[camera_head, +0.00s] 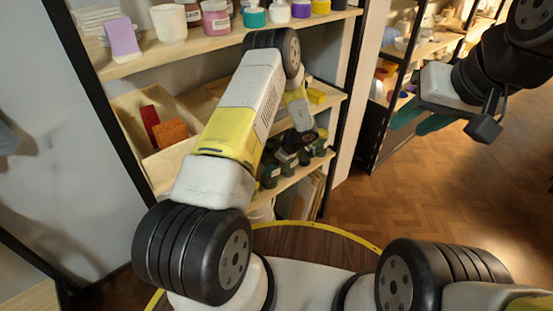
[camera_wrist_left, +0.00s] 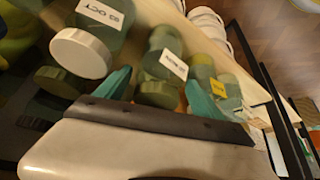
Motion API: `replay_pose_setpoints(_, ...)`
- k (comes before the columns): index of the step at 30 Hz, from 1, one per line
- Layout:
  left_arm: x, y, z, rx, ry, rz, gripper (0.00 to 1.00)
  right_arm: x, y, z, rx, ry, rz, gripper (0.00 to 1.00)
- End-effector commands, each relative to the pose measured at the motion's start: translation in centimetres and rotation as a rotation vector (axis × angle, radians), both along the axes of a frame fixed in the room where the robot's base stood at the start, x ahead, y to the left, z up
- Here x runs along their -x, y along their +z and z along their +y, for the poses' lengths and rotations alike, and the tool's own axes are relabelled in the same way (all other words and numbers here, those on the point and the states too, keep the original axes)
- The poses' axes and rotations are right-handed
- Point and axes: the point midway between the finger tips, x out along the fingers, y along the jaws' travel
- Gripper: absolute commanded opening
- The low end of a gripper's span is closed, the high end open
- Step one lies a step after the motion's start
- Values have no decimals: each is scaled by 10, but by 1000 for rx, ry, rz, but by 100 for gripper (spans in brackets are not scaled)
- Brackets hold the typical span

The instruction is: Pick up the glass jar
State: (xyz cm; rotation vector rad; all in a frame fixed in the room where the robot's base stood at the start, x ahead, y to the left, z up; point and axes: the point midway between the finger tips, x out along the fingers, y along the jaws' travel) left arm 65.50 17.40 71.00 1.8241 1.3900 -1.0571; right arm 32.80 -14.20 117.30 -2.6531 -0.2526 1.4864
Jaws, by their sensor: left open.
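Several green glass jars with labels and lids stand on the lower shelf (camera_head: 283,183). In the left wrist view, a green jar with a white label (camera_wrist_left: 163,62) and a dull green lid lies between the teal fingers of my left gripper (camera_wrist_left: 157,97). The fingers are apart; I cannot tell whether they touch it. A larger jar with a pale lid (camera_wrist_left: 82,52) is to its left, and smaller jars with yellow labels (camera_wrist_left: 215,82) are to its right. In the head view my left arm hides its fingertips. My right gripper (camera_head: 421,118) is open and empty at upper right.
The upper shelf (camera_head: 205,43) holds cups and colored pots. A wooden tray (camera_head: 128,105) with red and orange blocks is on the middle shelf. A dark shelf post (camera_head: 345,100) stands right of the jars. The wooden floor (camera_head: 400,195) at right is clear.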

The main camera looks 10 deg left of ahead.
Motion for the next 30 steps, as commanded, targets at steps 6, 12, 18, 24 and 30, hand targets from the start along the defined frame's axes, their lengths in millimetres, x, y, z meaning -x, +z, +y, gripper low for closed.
replay_pose_setpoints(6,-3,-31,12,-1,-1,2,78,0,0,0,0,0,0,36)
replay_pose_setpoints(12,-6,-44,20,0,0,-1,78,0,0,0,0,0,0,36)
replay_pose_setpoints(18,-6,-44,20,0,0,-1,78,0,0,0,0,0,0,36)
replay_pose_setpoints(24,-6,-44,20,0,0,-1,41,0,0,0,0,0,0,36)
replay_pose_setpoints(30,-6,-44,20,0,0,-1,1,0,0,0,0,0,0,36)
